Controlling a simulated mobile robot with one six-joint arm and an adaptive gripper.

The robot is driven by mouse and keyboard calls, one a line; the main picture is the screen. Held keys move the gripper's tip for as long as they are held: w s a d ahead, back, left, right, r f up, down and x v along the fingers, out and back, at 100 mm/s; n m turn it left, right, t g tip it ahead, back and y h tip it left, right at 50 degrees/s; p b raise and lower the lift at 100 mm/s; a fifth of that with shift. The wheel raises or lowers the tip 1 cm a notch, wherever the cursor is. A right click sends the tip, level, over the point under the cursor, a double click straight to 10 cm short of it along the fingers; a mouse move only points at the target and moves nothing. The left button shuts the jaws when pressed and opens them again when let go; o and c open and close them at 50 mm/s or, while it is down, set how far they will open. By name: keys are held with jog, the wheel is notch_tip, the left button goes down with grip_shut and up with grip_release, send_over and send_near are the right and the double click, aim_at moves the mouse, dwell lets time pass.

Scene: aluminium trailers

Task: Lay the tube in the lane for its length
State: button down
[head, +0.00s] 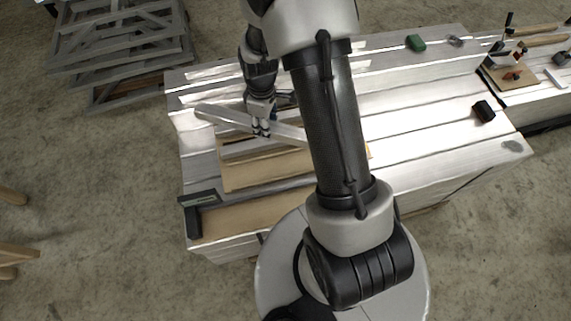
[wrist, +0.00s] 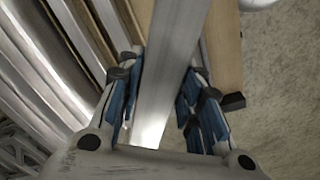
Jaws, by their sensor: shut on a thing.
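The tube (head: 220,115) is a long silver square bar. My gripper (head: 261,133) is shut on it, and the tube slants down to the right in the head view until my arm hides its far part. In the wrist view the tube (wrist: 172,60) runs lengthwise between the blue finger pads of my gripper (wrist: 163,75). A wooden rack with lanes (head: 240,180) lies below and in front of it on the bench. Wooden strips (wrist: 228,45) show on both sides of the tube in the wrist view. I cannot tell which lane is meant or how high the tube is.
A black bracket (head: 200,203) stands at the bench's front left corner. Stacked grey frames (head: 120,45) stand on the floor at back left.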

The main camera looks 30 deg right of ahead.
aim_at(284, 166)
jog(key=d+f+n+b, duration=0.1)
jog(key=f+n, duration=0.1)
jog(key=f, duration=0.6)
jog(key=d+f+n+b, duration=0.2)
jog(key=f, duration=0.7)
jog(key=s+d+f+n+b, duration=0.1)
jog(key=d+f+n, duration=0.1)
jog(key=f, duration=0.7)
jog(key=shift+d+f+n, duration=0.2)
jog(key=shift+f+n, duration=0.05)
jog(key=shift+n, duration=0.05)
jog(key=shift+f+b, duration=0.1)
jog(key=shift+b, duration=0.3)
jog(key=c, duration=1.1)
grip_release()
